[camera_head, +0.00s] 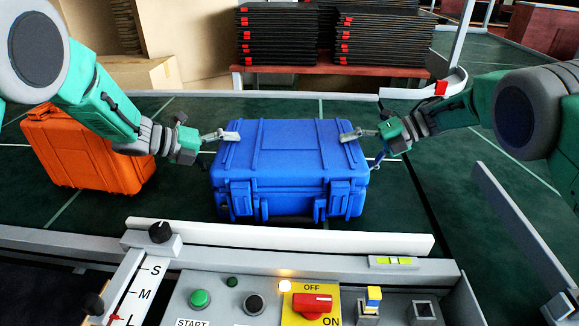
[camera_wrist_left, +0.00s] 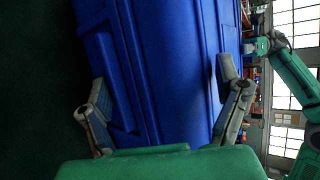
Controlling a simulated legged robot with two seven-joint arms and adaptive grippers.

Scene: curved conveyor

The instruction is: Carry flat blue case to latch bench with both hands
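The blue case (camera_head: 290,165) lies flat on the dark green conveyor (camera_head: 420,210), its two latches facing me. My left gripper (camera_head: 216,143) is at its left end, one pale finger over the top edge. In the left wrist view that gripper (camera_wrist_left: 165,85) has its fingers spread wide, with the case's blue side (camera_wrist_left: 165,60) filling the space ahead of them. My right gripper (camera_head: 364,146) is at the right end, one finger over the top edge and a darker one lower beside the side. Firm contact cannot be told. No latch bench can be identified.
An orange case (camera_head: 85,150) stands left of the blue case, under my left arm. A white rail (camera_head: 280,236) and a control panel (camera_head: 250,300) with a red switch lie in front. Stacked black trays (camera_head: 330,35) stand behind. The belt is clear at right.

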